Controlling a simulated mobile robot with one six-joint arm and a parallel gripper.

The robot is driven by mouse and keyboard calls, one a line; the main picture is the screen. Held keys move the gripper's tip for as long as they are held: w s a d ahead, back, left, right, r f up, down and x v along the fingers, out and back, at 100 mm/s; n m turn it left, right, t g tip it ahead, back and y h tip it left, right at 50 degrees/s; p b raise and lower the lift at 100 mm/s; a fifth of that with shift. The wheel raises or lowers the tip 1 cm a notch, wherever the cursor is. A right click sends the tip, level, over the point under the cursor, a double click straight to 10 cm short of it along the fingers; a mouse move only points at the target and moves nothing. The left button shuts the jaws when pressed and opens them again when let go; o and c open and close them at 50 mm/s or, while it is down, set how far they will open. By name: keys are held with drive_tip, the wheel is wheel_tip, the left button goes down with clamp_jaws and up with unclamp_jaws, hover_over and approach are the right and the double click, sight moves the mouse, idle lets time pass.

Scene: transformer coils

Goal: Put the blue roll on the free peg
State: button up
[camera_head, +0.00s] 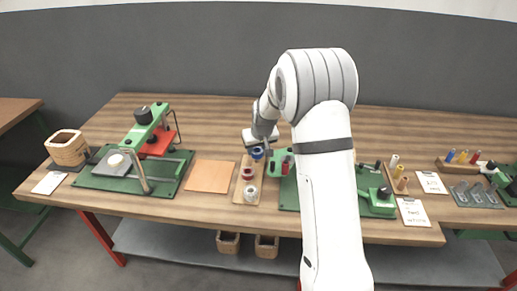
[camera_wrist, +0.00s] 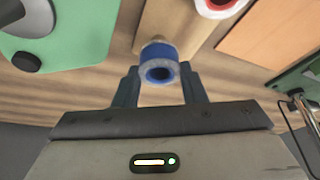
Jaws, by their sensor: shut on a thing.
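The blue roll (camera_head: 257,153) is at the far end of a narrow wooden board (camera_head: 240,196), just under my gripper (camera_head: 259,146). In the wrist view the blue roll (camera_wrist: 158,52) has pale rims and a dark central hole, and sits between the two fingers of my gripper (camera_wrist: 160,70). The gripper is shut on it. I cannot tell whether the roll rests on the board or is held just above it. A red roll (camera_head: 248,174) and a whitish roll (camera_head: 251,193) stand along the same board. I cannot make out a free peg; my arm hides part of the table.
A green fixture (camera_head: 287,196) with red parts stands right of the board, partly behind my arm. An orange-brown mat (camera_head: 209,176) lies to the left, then a green press (camera_head: 130,172). Small cylinders and white cards (camera_head: 413,212) are at the right.

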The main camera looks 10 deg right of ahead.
drive_tip(key=shift+f, duration=0.2)
drive_tip(key=shift+f+b, duration=0.45)
drive_tip(key=shift+b, duration=0.15)
drive_tip(key=shift+f, duration=0.15)
drive_tip(key=shift+f+b, duration=0.4)
drive_tip(key=shift+b, duration=0.15)
drive_tip(key=o, duration=1.4)
drive_tip(key=shift+r, duration=0.1)
